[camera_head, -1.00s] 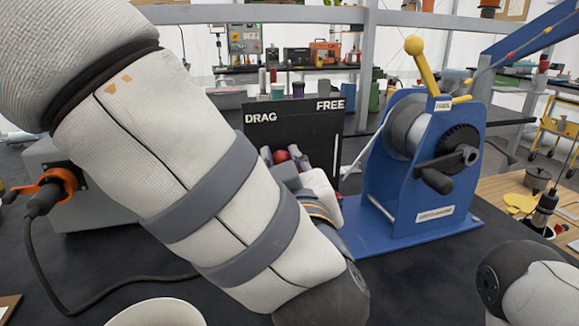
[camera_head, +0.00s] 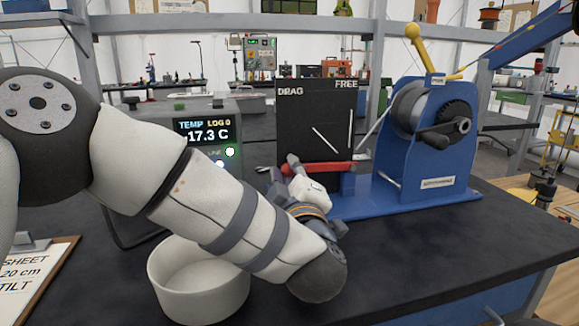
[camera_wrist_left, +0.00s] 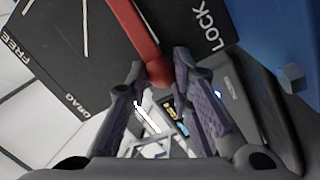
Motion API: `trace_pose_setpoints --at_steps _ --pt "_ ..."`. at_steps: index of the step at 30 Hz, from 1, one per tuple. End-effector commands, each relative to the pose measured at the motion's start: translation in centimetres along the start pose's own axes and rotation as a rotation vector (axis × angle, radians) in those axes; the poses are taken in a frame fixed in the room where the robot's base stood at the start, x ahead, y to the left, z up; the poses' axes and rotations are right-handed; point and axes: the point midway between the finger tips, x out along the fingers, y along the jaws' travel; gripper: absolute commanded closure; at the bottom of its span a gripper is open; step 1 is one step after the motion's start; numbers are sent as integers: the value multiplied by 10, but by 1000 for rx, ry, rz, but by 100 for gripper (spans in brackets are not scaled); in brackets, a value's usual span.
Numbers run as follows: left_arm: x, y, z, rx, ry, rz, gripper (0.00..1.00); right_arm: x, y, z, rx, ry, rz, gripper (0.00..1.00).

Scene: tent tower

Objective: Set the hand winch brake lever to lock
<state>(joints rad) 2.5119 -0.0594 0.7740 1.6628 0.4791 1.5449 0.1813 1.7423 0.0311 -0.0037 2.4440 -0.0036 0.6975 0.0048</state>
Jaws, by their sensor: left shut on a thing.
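The brake lever (camera_head: 325,168) is a red bar that lies nearly level across the lower part of a black panel (camera_head: 300,115) marked DRAG and FREE. In the left wrist view the red lever (camera_wrist_left: 136,32) runs beside the word LOCK on the panel (camera_wrist_left: 185,25). My left gripper (camera_head: 287,168) is at the lever's left end. In the wrist view its two fingers (camera_wrist_left: 160,70) are on either side of the lever's rounded red end, shut on it. The blue hand winch (camera_head: 405,165) stands right of the panel. My right gripper is out of view.
A white bowl (camera_head: 200,300) stands below my left arm. A grey meter box (camera_head: 207,140) with a display is behind the arm. A clipboard (camera_head: 40,270) lies at the left. A yellow lever (camera_head: 421,50) tops the winch. The dark bench (camera_head: 440,240) is clear at front right.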

Motion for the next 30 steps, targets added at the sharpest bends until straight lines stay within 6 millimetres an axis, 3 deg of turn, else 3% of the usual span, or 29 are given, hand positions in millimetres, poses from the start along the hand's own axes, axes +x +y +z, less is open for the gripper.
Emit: trace_pose_setpoints --at_steps 23,24,25,26,30 --pt "-2 -10 10 -84 1 2 100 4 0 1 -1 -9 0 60" --pt "-2 -11 10 -84 0 1 71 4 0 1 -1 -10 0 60" --pt "-2 -11 10 -83 0 1 64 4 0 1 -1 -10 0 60" --pt "-2 -11 10 -83 0 1 60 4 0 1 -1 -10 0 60" --pt "-2 -10 8 -84 4 3 60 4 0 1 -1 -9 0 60"
